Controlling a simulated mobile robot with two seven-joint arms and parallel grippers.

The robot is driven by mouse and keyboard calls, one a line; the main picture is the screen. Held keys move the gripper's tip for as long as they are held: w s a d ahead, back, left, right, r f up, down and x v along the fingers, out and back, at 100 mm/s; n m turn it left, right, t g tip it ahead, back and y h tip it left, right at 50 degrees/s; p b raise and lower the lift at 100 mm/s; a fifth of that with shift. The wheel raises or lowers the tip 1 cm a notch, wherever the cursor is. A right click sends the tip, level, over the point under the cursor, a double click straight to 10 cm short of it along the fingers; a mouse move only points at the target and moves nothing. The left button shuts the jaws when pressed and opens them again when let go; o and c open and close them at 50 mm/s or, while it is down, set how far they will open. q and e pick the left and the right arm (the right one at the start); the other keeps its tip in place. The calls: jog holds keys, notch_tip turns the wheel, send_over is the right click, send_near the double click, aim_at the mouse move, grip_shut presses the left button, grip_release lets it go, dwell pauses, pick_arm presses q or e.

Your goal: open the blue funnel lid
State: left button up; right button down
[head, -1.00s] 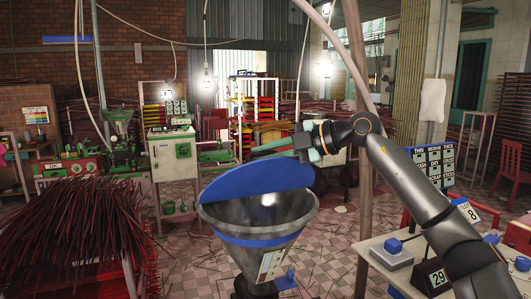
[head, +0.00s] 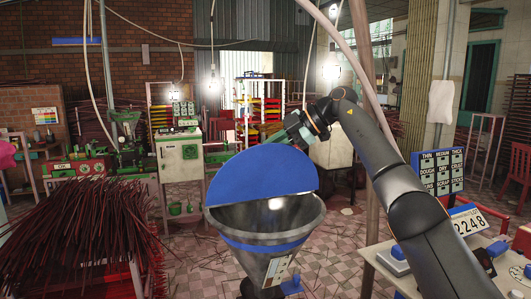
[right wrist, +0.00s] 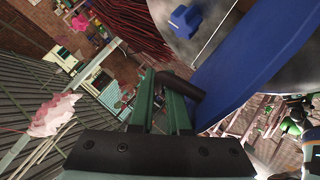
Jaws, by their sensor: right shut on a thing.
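The blue funnel lid (head: 262,176) is a flat half-round plate. It stands raised at a steep tilt over the back part of the grey metal funnel (head: 300,217), whose front part is open to view. A blue band runs round the funnel's outside. My right gripper (head: 278,138) is behind the lid's upper edge. In the right wrist view its green fingers (right wrist: 162,108) are closed on a dark bent handle (right wrist: 180,84) beside the blue lid (right wrist: 245,65). The head view hides the handle behind the lid. My left gripper is not in view.
A heap of dark red incense sticks (head: 85,225) stands at the left. A white table (head: 400,268) with a number display (head: 467,222) is at the right. A wooden post (head: 371,215) rises right of the funnel. Patterned floor lies open behind it.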

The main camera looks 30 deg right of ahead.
jog(key=shift+w+d+f, duration=0.15)
jog(key=shift+w, duration=0.05)
dwell(0.5)
jog(key=c, duration=0.9)
grip_release()
jog(key=shift+f, duration=0.15)
notch_tip(320, 180, up, 7)
send_over(302, 154)
jog(key=shift+w+d+f, duration=0.15)
jog(key=shift+w, duration=0.2)
jog(key=shift+s+r, duration=0.1)
jog(key=shift+r, duration=0.25)
jog(key=shift+s+d+r, duration=0.25)
jog(key=shift+s+r, duration=0.05)
jog(key=shift+s, duration=0.15)
